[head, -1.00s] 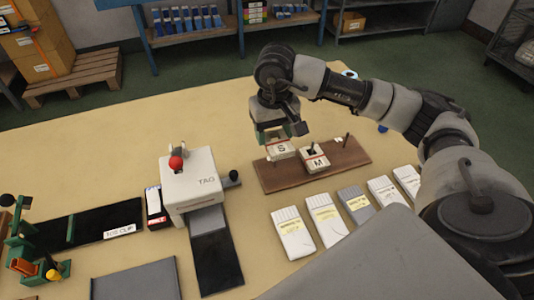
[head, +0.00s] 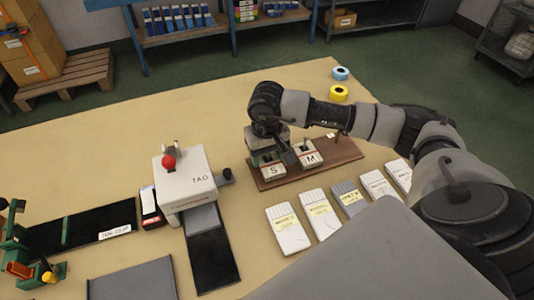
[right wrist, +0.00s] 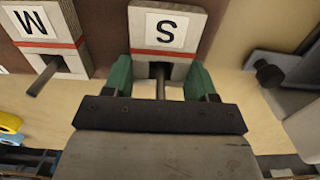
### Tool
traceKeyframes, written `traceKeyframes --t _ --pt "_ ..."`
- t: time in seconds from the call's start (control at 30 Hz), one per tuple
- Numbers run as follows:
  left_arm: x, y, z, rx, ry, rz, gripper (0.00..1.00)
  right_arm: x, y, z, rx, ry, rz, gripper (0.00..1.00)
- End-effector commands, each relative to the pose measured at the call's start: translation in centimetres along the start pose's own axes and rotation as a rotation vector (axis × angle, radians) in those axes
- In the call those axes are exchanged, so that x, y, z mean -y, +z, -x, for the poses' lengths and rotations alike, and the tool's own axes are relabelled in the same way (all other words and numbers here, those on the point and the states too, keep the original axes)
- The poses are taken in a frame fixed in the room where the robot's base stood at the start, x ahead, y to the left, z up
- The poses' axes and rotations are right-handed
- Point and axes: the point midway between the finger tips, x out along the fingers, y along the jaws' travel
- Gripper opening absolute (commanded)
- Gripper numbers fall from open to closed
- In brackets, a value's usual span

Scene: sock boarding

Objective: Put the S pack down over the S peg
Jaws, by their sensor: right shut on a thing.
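The S pack (head: 272,171), grey with a white S label and a red band, is at the left end of the brown peg board (head: 340,155). My right gripper (head: 264,152) is shut on it from above. In the right wrist view the green fingers (right wrist: 160,78) flank the notched end of the S pack (right wrist: 166,30), and a dark peg (right wrist: 160,82) shows in that notch. The pack looks level and low at the board; whether it rests fully on it I cannot tell. My left gripper is not in view.
The M pack (head: 308,159) sits beside the S pack on the board, around its own peg. Several flat packs (head: 288,230) lie in a row in front. A white TAG machine (head: 184,180) stands to the left. Yellow (head: 339,93) and blue (head: 341,73) rolls lie behind.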

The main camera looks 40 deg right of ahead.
Motion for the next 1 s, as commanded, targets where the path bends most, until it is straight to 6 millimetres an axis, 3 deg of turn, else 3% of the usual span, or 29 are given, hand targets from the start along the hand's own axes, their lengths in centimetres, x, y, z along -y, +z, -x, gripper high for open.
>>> traceKeyframes --t 0.03,0.2,0.57,1.0 --pt "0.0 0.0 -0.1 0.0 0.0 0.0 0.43 0.0 0.0 -0.1 0.0 0.0 0.0 0.6" --pt "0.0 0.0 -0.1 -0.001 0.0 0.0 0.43 0.0 0.0 -0.1 0.0 0.0 0.0 0.82" --pt "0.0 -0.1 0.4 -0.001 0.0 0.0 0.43 0.0 0.0 0.6 -0.001 0.0 0.0 0.82" --pt "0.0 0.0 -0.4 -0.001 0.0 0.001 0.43 0.0 -0.1 9.3 -0.004 -0.001 0.0 0.82"
